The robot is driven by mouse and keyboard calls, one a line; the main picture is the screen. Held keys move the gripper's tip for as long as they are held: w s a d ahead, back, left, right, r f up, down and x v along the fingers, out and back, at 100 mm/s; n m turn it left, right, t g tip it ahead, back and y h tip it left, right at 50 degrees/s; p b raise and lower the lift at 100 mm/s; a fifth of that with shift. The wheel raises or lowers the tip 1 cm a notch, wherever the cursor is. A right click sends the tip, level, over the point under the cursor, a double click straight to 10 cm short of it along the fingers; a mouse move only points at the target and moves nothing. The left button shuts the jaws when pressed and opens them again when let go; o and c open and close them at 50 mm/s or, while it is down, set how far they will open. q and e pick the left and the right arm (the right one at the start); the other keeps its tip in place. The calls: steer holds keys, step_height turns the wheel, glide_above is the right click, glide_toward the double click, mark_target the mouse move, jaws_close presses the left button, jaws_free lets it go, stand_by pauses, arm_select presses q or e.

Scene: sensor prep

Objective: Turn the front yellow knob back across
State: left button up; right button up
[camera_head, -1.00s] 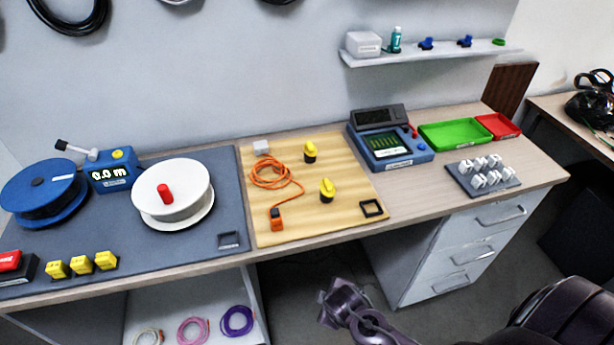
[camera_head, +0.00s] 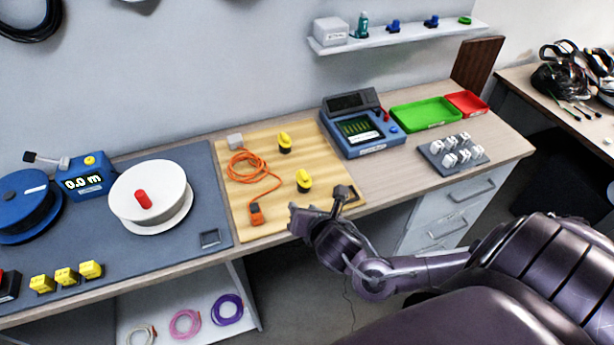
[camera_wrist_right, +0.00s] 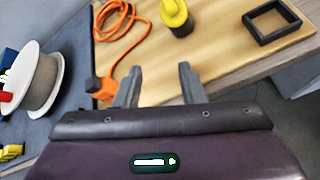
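The front yellow knob (camera_head: 304,181) stands on a dark base on the wooden board (camera_head: 262,212). In the right wrist view the yellow knob (camera_wrist_right: 174,14) is near the top edge, partly cut off. A second yellow knob (camera_head: 285,142) stands behind it on the same board. My right gripper (camera_head: 318,200) is over the bench's front edge, on the near side of the front knob and apart from it. In the right wrist view its two fingers (camera_wrist_right: 160,82) are spread with nothing between them. My left gripper is not in view.
An orange cord (camera_head: 246,168) with an orange block (camera_head: 257,214) lies left of the front knob. A black square frame (camera_wrist_right: 272,22) lies to its right, partly hidden by my gripper in the head view. A blue meter (camera_head: 362,130) stands behind right.

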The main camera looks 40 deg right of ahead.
mark_target(305, 176)
steer(key=d+r+n, duration=0.1)
steer(key=d+r+n+t, duration=0.1)
steer(key=n, duration=0.1)
steer(key=d+r+n, duration=0.1)
steer(key=d, duration=0.1)
steer(key=shift+w+n+h, duration=0.15)
steer(key=shift+n+h, duration=0.15)
steer(key=shift+n, duration=0.1)
steer(key=shift+w+d+t, duration=0.15)
steer(key=shift+w+t, duration=0.05)
steer(key=shift+t, duration=0.1)
steer(key=p+x, duration=0.1)
steer(key=x, duration=0.5)
steer(key=shift+w+p, duration=0.1)
steer(key=shift+p, duration=0.2)
steer(key=shift+w+d+f, duration=0.15)
steer(key=shift+w+f, duration=0.15)
steer(key=shift+w, duration=0.25)
jaws_close()
